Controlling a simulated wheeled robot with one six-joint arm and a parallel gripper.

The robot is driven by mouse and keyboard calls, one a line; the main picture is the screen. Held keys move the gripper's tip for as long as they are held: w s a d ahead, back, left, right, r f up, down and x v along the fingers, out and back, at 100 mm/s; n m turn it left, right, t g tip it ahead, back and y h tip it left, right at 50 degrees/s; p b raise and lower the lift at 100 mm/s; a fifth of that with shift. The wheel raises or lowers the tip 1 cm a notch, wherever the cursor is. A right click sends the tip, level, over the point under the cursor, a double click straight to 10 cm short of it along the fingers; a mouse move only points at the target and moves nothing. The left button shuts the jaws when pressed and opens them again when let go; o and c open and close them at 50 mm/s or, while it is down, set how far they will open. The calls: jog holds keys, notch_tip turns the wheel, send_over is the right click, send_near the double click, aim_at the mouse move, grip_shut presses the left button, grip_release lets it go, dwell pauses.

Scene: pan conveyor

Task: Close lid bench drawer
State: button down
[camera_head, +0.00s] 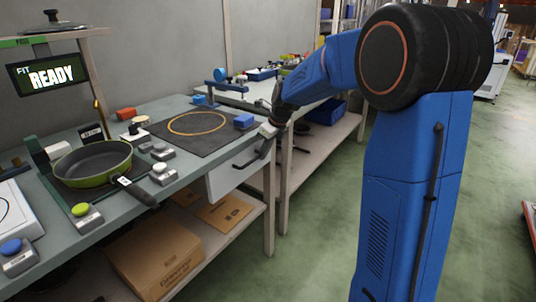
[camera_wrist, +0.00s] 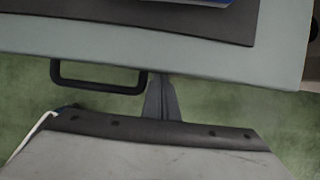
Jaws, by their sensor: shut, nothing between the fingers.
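The bench drawer shows in the head view as a pale front panel (camera_head: 228,172) under the right end of the lid bench (camera_head: 190,108). Its dark bar handle (camera_head: 250,160) sticks out, and it also shows in the wrist view (camera_wrist: 100,87) jutting past the bench edge. I cannot tell whether a small gap remains behind the panel. My gripper (camera_head: 268,131) is at the bench's right front corner. In the wrist view its fingers (camera_wrist: 162,82) are together and empty, just right of the handle, with tips at the bench edge. Contact there is unclear.
A green pan (camera_head: 92,165) and several button boxes stand on the bench. A dark mat (camera_head: 200,148) with a yellow ring lies near the drawer end. A glass lid (camera_head: 52,28) rests on a raised shelf. A carton (camera_head: 155,255) sits below. Green floor is clear in front.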

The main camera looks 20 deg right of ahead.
jog(key=shift+w+a+r, duration=0.2)
jog(key=shift+w, duration=0.05)
jog(key=v, duration=1.7)
jog(key=shift+s+d, duration=0.15)
jog(key=shift+s, duration=0.15)
jog(key=s+a+f+n+h, duration=0.1)
jog(key=s+f+n, duration=0.1)
jog(key=s+n, duration=0.65)
jog(key=s+a+f+n, duration=0.1)
jog(key=s+n, duration=0.5)
jog(key=s, duration=0.6)
jog(key=s+f+n, duration=0.5)
jog(key=s+n, duration=0.2)
jog(key=s, duration=0.1)
jog(key=s+f+n+t+h, duration=0.1)
jog(key=s+f+n, duration=0.5)
jog(key=s, duration=0.3)
jog(key=shift+d+n+h, duration=0.3)
jog(key=shift+n, duration=0.35)
